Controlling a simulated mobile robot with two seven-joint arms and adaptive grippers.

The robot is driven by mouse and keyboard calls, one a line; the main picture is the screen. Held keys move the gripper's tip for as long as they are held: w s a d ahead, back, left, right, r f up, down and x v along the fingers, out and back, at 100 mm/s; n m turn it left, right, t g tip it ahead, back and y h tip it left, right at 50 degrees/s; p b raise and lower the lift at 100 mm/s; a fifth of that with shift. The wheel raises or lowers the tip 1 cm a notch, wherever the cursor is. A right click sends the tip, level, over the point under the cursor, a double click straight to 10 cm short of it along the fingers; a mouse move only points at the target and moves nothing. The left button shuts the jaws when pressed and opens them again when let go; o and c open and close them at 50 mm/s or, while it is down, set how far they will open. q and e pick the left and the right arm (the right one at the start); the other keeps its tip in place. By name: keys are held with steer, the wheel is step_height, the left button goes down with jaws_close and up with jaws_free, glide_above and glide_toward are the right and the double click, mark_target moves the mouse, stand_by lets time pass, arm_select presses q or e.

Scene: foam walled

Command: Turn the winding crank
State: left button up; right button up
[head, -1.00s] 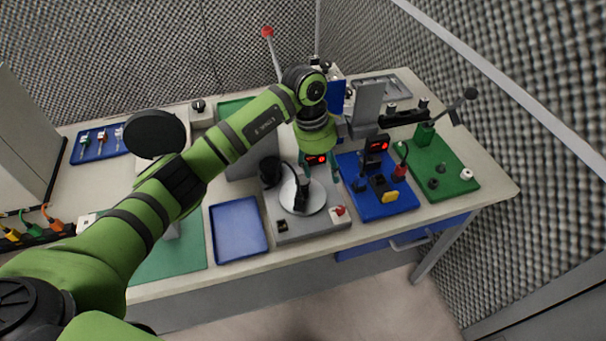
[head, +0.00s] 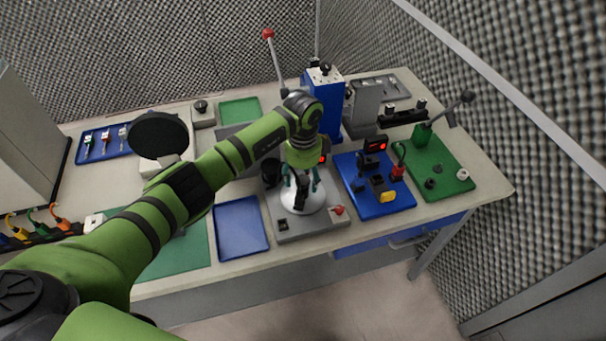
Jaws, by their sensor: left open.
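A grey winding unit (head: 310,227) stands at the front middle of the bench. It carries a pale round disc (head: 314,205) with an upright black handle (head: 300,200), which looks like the winding crank. A black cylinder (head: 270,174) stands at the disc's left. My left gripper (head: 302,184) points down over the disc, its teal fingers apart on either side of the handle's upper part. I cannot tell whether they touch it. The forearm and wrist hide the back of the unit. My right gripper is not in view.
A blue board (head: 400,203) with a red display stands close on the right, then a green board (head: 455,183) with a black-knobbed lever (head: 467,96). A tall blue press (head: 322,95) with a red-knobbed lever stands behind. An empty blue tray (head: 240,228) lies left.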

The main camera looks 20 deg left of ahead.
arm_select(q)
steer(key=c, duration=1.2)
steer(key=shift+o, duration=0.3)
steer(key=shift+m+b, duration=0.35)
steer(key=shift+m, duration=0.15)
